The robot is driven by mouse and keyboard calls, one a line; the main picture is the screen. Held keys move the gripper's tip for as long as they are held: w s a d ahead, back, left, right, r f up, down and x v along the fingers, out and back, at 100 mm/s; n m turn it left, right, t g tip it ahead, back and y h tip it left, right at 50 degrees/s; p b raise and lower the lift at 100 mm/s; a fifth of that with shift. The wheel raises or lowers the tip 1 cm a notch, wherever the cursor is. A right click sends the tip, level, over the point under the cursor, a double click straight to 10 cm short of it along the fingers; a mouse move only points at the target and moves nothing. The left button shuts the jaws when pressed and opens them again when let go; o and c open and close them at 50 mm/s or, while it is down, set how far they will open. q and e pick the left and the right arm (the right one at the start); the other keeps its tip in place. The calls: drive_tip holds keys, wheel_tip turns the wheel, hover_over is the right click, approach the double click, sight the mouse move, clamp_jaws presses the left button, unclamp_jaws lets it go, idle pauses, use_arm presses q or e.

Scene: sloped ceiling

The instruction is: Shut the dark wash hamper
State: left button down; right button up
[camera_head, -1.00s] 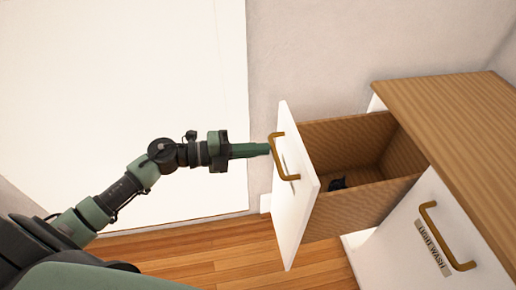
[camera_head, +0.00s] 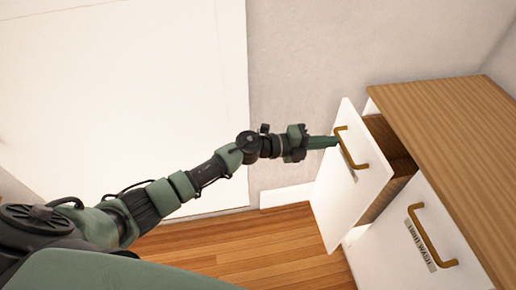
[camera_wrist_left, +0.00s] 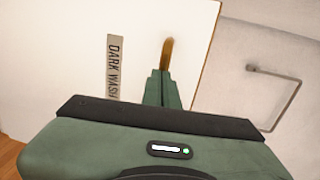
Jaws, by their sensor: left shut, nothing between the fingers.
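The dark wash hamper (camera_head: 345,190) is a white-fronted drawer with a brass handle (camera_head: 352,150), pulled partly out of the wooden-topped cabinet. Its wooden inside (camera_head: 388,150) shows through the gap behind the front. In the left wrist view its white front (camera_wrist_left: 70,50) carries a "DARK WASH" label (camera_wrist_left: 117,68). My left gripper (camera_head: 334,142) is shut and empty, its fingertips at the front near the upper end of the handle. In the wrist view the fingers hide part of the handle (camera_wrist_left: 167,55). I cannot tell if they touch the front. My right gripper is not in view.
The light wash hamper (camera_head: 400,245), with its own brass handle (camera_head: 430,237), is beside it to the right, its front flush with the cabinet. The wooden cabinet top (camera_head: 450,130) extends above both. Bare wooden floor (camera_head: 240,245) lies in front.

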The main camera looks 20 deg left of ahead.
sight(353, 137)
use_arm(q)
drive_tip(key=x, duration=0.5)
drive_tip(key=r+x, duration=0.1)
drive_tip(key=x, duration=0.1)
drive_tip(key=shift+w+d+f+b, duration=0.1)
drive_tip(key=shift+w+d+b, duration=0.05)
drive_tip(key=shift+d+b, duration=0.2)
drive_tip(key=shift+w+d, duration=0.3)
drive_tip(key=shift+d, duration=0.05)
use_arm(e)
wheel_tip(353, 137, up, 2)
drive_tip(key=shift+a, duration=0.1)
use_arm(q)
drive_tip(key=shift+r, duration=0.25)
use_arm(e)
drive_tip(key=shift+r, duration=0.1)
